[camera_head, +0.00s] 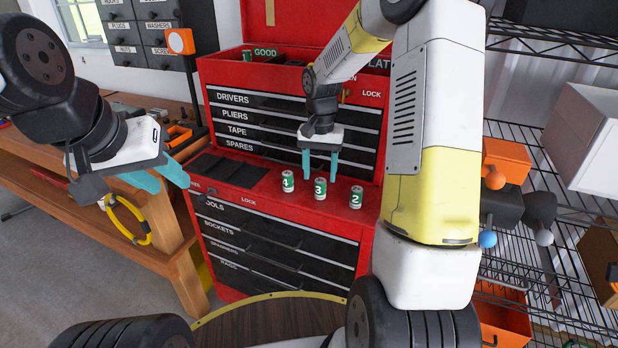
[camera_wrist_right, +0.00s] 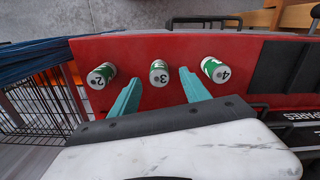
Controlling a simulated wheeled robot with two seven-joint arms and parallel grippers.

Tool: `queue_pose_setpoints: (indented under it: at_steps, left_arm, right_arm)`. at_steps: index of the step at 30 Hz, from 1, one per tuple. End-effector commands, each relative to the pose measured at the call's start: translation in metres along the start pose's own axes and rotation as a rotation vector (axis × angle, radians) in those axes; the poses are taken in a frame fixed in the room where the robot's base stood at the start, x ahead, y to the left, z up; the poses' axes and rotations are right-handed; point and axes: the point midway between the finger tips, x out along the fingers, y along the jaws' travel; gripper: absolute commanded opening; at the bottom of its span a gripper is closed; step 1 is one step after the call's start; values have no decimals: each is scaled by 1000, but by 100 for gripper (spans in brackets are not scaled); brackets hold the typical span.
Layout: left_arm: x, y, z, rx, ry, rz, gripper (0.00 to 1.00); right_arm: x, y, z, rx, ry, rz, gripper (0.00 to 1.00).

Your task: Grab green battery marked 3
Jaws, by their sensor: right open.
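The green and white battery marked 3 (camera_head: 320,189) stands upright on the red tool chest ledge (camera_head: 262,200), between the battery marked 4 (camera_head: 288,181) on the left and the battery marked 2 (camera_head: 356,197) on the right. My right gripper (camera_head: 320,178) is open and empty, with its teal fingers pointing down just behind the battery marked 3. In the right wrist view the battery marked 3 (camera_wrist_right: 159,73) appears beyond and between the two fingertips (camera_wrist_right: 160,80), apart from them. My left gripper (camera_head: 165,181) is open and empty over the wooden workbench at the left.
The red chest's upper drawers (camera_head: 290,125) rise behind the ledge. An open top compartment marked GOOD (camera_head: 265,52) holds a green battery (camera_head: 247,56). A wire shelf (camera_head: 540,150) stands at the right. A wooden workbench (camera_head: 140,210) stands at the left.

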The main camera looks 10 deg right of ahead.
Motion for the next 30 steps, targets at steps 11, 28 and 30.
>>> queue_pose_setpoints:
  at_steps: [11,28,30]
  left_arm:
    - [0,0,0,0,0,0,36]
    - [0,0,0,0,0,0,36]
    - [0,0,0,0,0,0,36]
  right_arm:
    - [42,2,-2,0,0,0,55]
    - [42,2,-3,0,1,-1,0]
    - [41,2,-3,0,1,-1,0]
